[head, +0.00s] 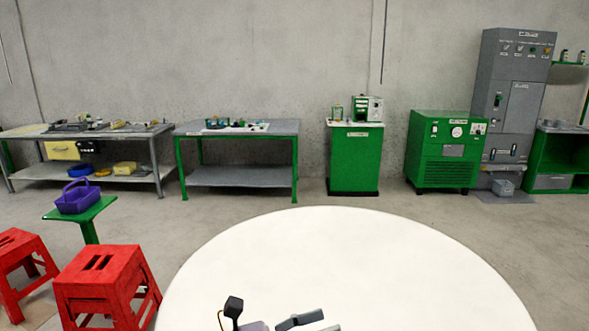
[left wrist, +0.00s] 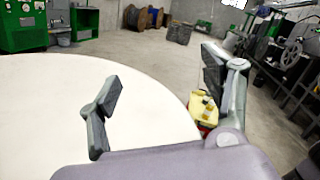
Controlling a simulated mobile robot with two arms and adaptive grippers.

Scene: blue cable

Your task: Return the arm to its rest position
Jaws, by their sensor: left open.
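My left gripper (left wrist: 162,78) shows large in the left wrist view. Its two grey fingers are spread wide apart with nothing between them. In the head view the same gripper (head: 308,322) shows only partly at the bottom edge, over the near part of the round white table (head: 345,255). The rest of that arm is cut off by the frame. My right gripper is in neither view.
Red stools (head: 105,285) and a green stand (head: 90,213) with a purple basket (head: 78,197) stand left of the table. A yellow object (left wrist: 203,108) is beyond the table edge in the left wrist view. Workbenches and green cabinets (head: 355,160) line the wall. The visible tabletop is bare.

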